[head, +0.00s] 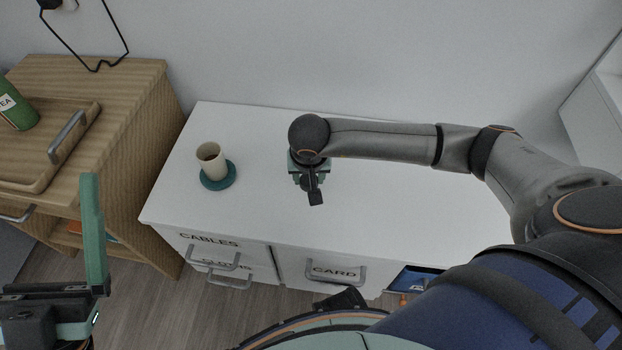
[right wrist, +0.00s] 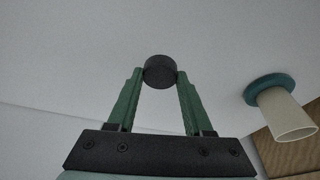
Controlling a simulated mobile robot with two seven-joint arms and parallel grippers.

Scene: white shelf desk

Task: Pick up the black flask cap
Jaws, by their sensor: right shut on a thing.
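The black flask cap (right wrist: 160,70) is a short dark cylinder. In the right wrist view it sits between the tips of my right gripper (right wrist: 160,80), whose two green fingers touch it on both sides. In the head view my right gripper (head: 309,182) is over the middle of the white desk top (head: 390,205), seen from above. I cannot tell whether the cap touches the desk. My left gripper (head: 93,230) is at the lower left, partly cut off; its visible green finger stands at the rail's outer end, with nothing beside it.
A beige cup (head: 210,158) stands on a teal coaster (head: 218,182) on the left of the desk; the cup also shows in the right wrist view (right wrist: 287,115). Labelled drawers (head: 336,271) are below. A wooden cabinet (head: 130,110) stands left. The desk around my right gripper is clear.

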